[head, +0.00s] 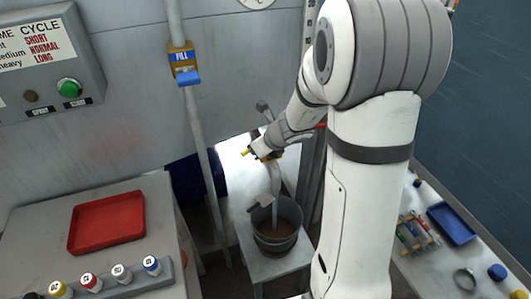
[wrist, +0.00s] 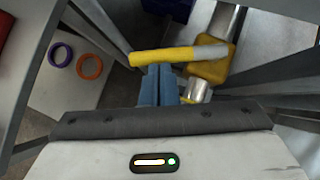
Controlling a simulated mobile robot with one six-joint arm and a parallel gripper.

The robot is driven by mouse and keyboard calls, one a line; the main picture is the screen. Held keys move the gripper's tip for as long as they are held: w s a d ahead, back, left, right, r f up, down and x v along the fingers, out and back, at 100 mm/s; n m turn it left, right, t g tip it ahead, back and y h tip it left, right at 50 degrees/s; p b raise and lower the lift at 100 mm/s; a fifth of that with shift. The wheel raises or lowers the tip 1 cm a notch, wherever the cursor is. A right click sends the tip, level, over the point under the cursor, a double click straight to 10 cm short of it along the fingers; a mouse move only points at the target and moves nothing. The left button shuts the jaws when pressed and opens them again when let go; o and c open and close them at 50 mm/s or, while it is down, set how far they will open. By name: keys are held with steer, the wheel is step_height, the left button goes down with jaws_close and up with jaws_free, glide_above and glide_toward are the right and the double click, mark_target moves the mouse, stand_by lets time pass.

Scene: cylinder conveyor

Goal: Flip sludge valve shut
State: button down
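The sludge valve has a yellow lever handle (wrist: 165,57) and a yellow body (wrist: 212,70) on a grey pipe in the wrist view. The handle's yellow end (head: 246,153) also shows in the head view. My gripper (wrist: 160,72) has its blue fingers side by side, close together, with the tips right at the handle's near edge. I cannot tell whether they touch it. In the head view my gripper (head: 262,150) is at the valve and hides most of it. A pale stream (head: 275,214) runs down into a dark bucket (head: 293,212) holding brown liquid.
The bucket stands on a small pale stand (head: 262,268). A blue drum (head: 193,180) and a vertical pipe with a FILL valve (head: 184,62) are to the left. A purple ring (wrist: 61,54) and an orange ring (wrist: 90,67) lie below. Metal posts stand close around the valve.

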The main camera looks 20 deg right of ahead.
steer(key=shift+w+a+m+t+h, duration=0.3)
steer(key=shift+w+a+m+h, duration=0.5)
steer(key=shift+w+a+m, duration=0.45)
steer(key=shift+r, duration=0.1)
steer(key=shift+b, duration=0.3)
steer(key=shift+s, duration=0.3)
steer(key=s, duration=0.3)
steer(key=shift+d+r, duration=0.2)
steer(key=shift+r, duration=0.1)
steer(key=a+p+v, duration=0.1)
steer(key=p+v, duration=0.4)
steer(key=v, duration=0.5)
steer(key=shift+s+p, duration=0.3)
steer(key=shift+s, duration=0.1)
